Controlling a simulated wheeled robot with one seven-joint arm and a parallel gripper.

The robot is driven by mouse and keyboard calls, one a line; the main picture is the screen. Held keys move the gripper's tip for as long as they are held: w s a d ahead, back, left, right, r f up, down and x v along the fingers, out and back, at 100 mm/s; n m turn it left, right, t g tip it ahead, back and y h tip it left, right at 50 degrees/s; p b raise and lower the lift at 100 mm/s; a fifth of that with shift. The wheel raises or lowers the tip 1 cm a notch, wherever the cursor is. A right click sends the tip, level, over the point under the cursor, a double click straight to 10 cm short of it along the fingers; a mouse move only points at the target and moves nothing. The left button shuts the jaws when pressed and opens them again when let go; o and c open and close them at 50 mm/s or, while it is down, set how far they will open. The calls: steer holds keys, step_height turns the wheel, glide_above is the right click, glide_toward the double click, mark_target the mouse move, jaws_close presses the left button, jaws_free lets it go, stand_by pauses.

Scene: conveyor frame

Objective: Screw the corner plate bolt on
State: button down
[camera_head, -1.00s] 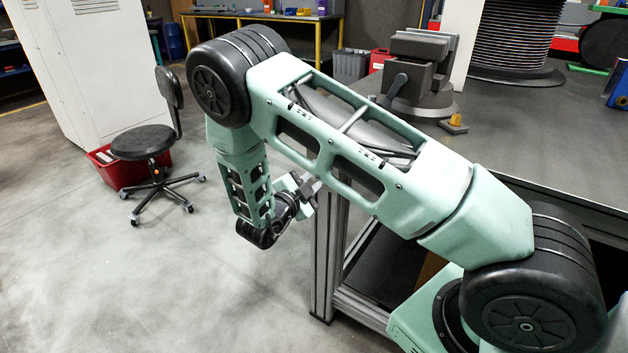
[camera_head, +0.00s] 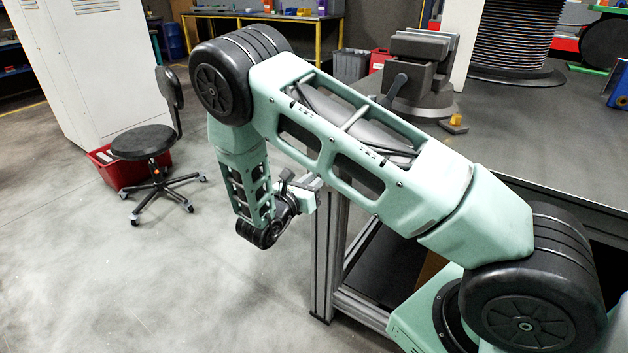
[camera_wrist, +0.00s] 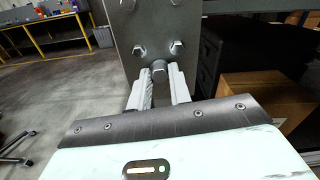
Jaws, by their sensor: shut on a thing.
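The corner plate (camera_wrist: 155,25) is a grey metal plate at the top middle of the wrist view. Hex bolt heads sit on it, among them a left one (camera_wrist: 138,51) and a right one (camera_wrist: 176,47). A darker, rounder corner plate bolt (camera_wrist: 159,69) is at the plate's lower part, between my fingertips. My gripper (camera_wrist: 160,78) is shut on this bolt, with one pale finger on each side. Its shank and thread are hidden. In the head view my gripper (camera_head: 303,188) is beside the table's corner leg, and the plate and bolt cannot be made out there.
The table's aluminium leg (camera_head: 328,250) stands right beside my gripper. A vise (camera_head: 420,75) is on the grey tabletop (camera_head: 530,140). A cardboard box (camera_wrist: 265,100) is at the right in the wrist view. Open floor and a stool (camera_head: 145,143) are to the left.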

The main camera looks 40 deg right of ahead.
steer(key=c, duration=1.5)
jaws_free()
steer(key=shift+a+f, duration=0.1)
steer(key=shift+a, duration=0.1)
steer(key=shift+o, duration=0.2)
steer(key=shift+d+b, duration=0.15)
steer(key=shift+b, duration=0.2)
